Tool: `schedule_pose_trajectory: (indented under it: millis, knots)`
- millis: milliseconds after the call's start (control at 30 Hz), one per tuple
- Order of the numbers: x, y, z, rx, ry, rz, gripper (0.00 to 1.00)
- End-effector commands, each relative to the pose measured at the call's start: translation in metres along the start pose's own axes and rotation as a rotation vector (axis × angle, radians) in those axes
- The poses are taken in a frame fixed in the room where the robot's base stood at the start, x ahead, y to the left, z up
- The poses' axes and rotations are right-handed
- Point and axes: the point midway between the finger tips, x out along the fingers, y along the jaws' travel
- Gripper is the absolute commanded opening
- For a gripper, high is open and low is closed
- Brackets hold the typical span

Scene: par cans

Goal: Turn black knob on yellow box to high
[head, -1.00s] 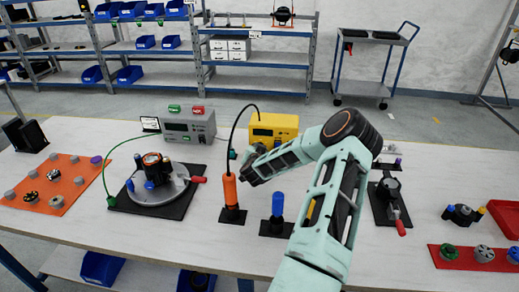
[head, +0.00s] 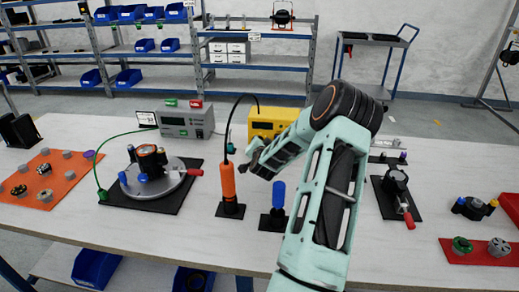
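The yellow box (head: 275,121) stands at the back middle of the white table in the head view, with a black cable running from it to an orange-handled tool. Its right side is covered by my arm. A small teal-green part shows at its lower left; the black knob cannot be made out. My gripper (head: 251,155) is in front of the box's lower left, to the right of the cable. It is small and dark, and I cannot tell whether its fingers are apart or touching anything.
The orange-handled tool (head: 228,181) and a blue-handled tool (head: 279,196) stand upright in front of my gripper. A grey box (head: 186,120) stands left of the yellow box. A round grey fixture (head: 160,184) sits on a black mat.

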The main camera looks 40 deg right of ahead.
Motion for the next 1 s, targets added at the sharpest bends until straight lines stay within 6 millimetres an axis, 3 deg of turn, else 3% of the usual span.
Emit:
schedule_pose_trajectory:
  millis: [433,1000]
  knots:
    - [0.0006,0.0035,0.0014,0.192,-0.011,-0.076,0.0]
    - [-0.0001,0.0022,0.0003,0.226,-0.014,-0.088,0.0]
